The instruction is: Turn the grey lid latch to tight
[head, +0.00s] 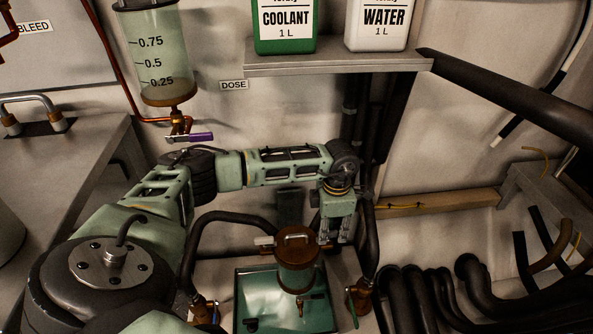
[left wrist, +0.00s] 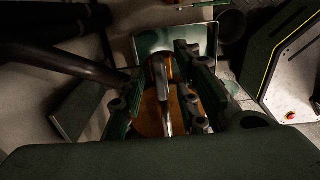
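A brown round lid (head: 297,238) sits on a clear canister (head: 298,276) standing in a green tray (head: 242,296). A short grey latch (head: 265,241) sticks out at the lid's left side. In the left wrist view, a grey bar that looks like the latch (left wrist: 161,82) lies across the brown lid (left wrist: 149,124), between my fingers as seen from there. My left gripper (head: 336,236) points down just right of the lid in the head view. Its fingers (left wrist: 163,100) are apart with nothing held between them; contact with the latch cannot be told. My right gripper is not in view.
Black hoses (head: 222,218) arch close to the canister on both sides. Above, a shelf (head: 340,66) carries a coolant jug (head: 285,28) and a water jug (head: 380,25). A graduated cylinder (head: 155,55) hangs at upper left. Thick black pipes (head: 440,295) fill the lower right.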

